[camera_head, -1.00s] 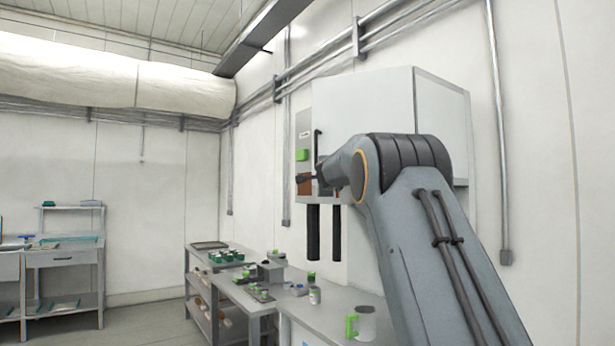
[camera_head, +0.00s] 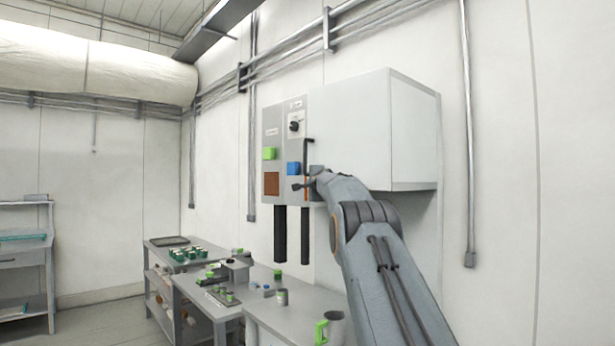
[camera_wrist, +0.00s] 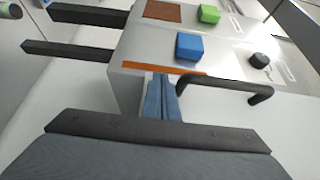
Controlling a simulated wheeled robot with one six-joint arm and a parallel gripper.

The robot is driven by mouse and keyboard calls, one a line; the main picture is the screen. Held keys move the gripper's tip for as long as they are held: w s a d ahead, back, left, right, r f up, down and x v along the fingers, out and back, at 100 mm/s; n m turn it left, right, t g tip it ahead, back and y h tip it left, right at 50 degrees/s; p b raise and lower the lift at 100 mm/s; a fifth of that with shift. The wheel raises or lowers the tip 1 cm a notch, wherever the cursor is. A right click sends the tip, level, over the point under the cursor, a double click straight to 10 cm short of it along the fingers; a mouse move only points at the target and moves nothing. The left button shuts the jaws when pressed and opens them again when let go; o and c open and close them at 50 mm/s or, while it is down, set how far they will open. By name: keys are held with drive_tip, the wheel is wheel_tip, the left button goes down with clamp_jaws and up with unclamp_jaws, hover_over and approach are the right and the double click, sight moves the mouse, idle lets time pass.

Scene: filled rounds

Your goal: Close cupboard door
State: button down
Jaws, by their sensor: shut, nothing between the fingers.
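The cupboard (camera_head: 348,130) is a pale box high on the right wall in the head view. Its narrow grey front panel (camera_head: 273,128) carries a green block, a blue block (camera_head: 293,168), a dark knob and a brown square. A black bar handle (camera_head: 306,153) stands near the panel's edge; it also shows in the wrist view (camera_wrist: 262,90). My gripper (camera_wrist: 162,76) is shut and empty, its fingertips by the orange strip (camera_wrist: 150,67), left of the handle and apart from it. I cannot tell how far the door stands open, or whether the fingertips touch the panel.
Two black posts (camera_head: 280,235) hang below the cupboard. A grey bench (camera_head: 265,310) below holds small jars and a mug with a green handle (camera_head: 330,328). A vertical pipe (camera_head: 468,150) runs down the wall to the right. Floor is free at lower left.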

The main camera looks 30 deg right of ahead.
drive_tip(key=shift+w+d+f+p, duration=0.1)
drive_tip(key=shift+w+d+p, duration=0.1)
drive_tip(key=shift+d+p, duration=0.8)
drive_tip(key=shift+b, duration=0.45)
